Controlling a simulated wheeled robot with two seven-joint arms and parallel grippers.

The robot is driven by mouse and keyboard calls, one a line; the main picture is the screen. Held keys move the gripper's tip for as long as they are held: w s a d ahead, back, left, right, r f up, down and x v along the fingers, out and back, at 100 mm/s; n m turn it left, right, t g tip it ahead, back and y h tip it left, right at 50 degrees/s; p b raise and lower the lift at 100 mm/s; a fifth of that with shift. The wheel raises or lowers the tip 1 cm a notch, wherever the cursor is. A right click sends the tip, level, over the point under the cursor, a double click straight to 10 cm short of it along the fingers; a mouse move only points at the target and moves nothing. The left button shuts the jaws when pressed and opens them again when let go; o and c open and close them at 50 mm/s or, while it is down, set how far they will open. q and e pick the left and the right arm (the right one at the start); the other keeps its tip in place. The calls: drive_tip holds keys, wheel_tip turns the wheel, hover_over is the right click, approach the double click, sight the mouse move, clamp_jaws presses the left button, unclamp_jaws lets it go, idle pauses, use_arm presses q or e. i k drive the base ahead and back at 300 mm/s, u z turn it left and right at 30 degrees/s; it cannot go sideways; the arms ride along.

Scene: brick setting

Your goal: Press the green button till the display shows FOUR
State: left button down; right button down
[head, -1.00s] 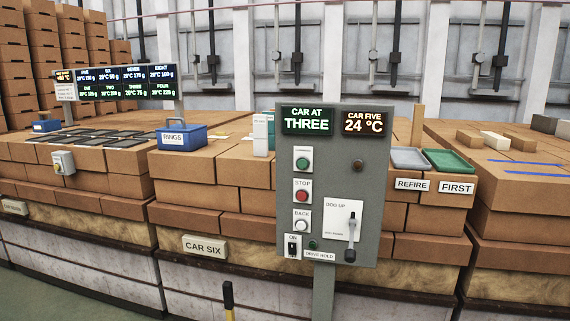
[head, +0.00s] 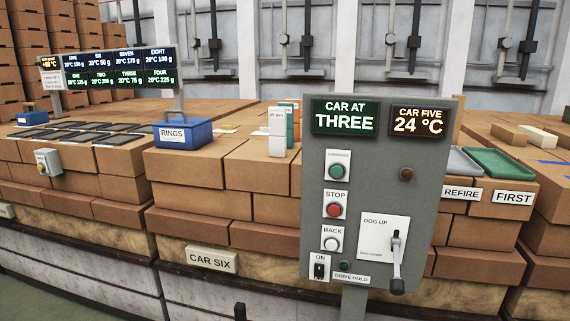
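A grey control panel (head: 388,215) stands on a post in front of the brick stacks. Its green button (head: 337,171) is at the upper left, under a small label too small to read. The car display (head: 345,118) above it reads "CAR AT THREE" in green. Below the green button are a red STOP button (head: 334,209) and a white BACK button (head: 332,243). Nothing touches the green button. Neither of my grippers shows in the head view.
A "CAR FIVE 24 °C" display (head: 418,121) and a DOG UP lever (head: 396,262) are on the panel's right side. A blue RINGS box (head: 183,134) sits on the bricks to the left. Green tray (head: 500,162) lies behind right.

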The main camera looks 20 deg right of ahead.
sight(337, 171)
drive_tip(key=z, duration=0.45)
drive_tip(key=i, duration=0.8)
drive_tip(key=z, duration=0.8)
